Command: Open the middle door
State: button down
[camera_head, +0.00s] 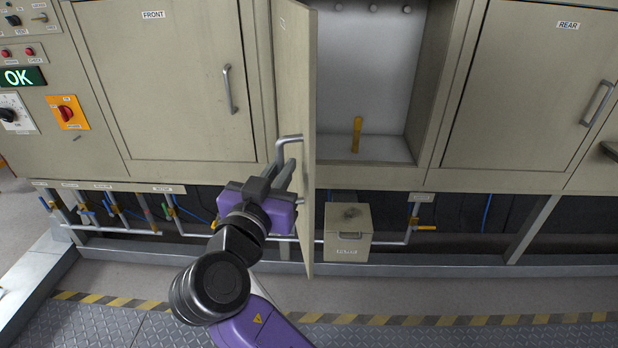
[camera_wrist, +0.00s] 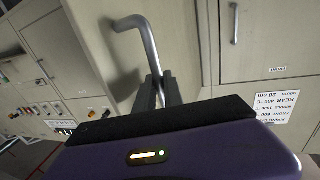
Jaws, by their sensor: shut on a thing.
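The middle door (camera_head: 297,105) is a beige panel hinged at its left side. It stands swung out from the cabinet, seen nearly edge-on in the head view. Its bent metal handle (camera_head: 290,139) is on the door's left-facing side. My gripper (camera_head: 284,174) is shut on this handle. In the wrist view the handle (camera_wrist: 144,38) runs down between the two dark fingers (camera_wrist: 158,92). Behind the door the middle compartment (camera_head: 366,85) is open to view, with a yellow upright piece (camera_head: 357,134) on its floor.
The front door (camera_head: 175,75) at left and the rear door (camera_head: 535,85) at right are closed. A beige box (camera_head: 348,232) stands below the compartment. Pipes and valves (camera_head: 112,215) run low at left. The floor in front, past the striped edge (camera_head: 420,320), is clear.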

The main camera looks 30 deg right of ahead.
jog(key=shift+m+g+h, duration=0.5)
jog(key=shift+g, duration=0.1)
jog(key=shift+w+a+b, duration=0.3)
jog(key=shift+w+a, duration=0.2)
jog(key=shift+a, duration=0.4)
jog(key=shift+w+a+b, duration=0.3)
jog(key=shift+w+a, duration=0.2)
jog(key=shift+a, duration=0.35)
jog(key=c, duration=1.5)
grip_release()
jog(key=shift+o, duration=0.2)
jog(key=v, duration=0.7)
jog(key=shift+s+a, duration=0.25)
jog(key=shift+a, duration=0.05)
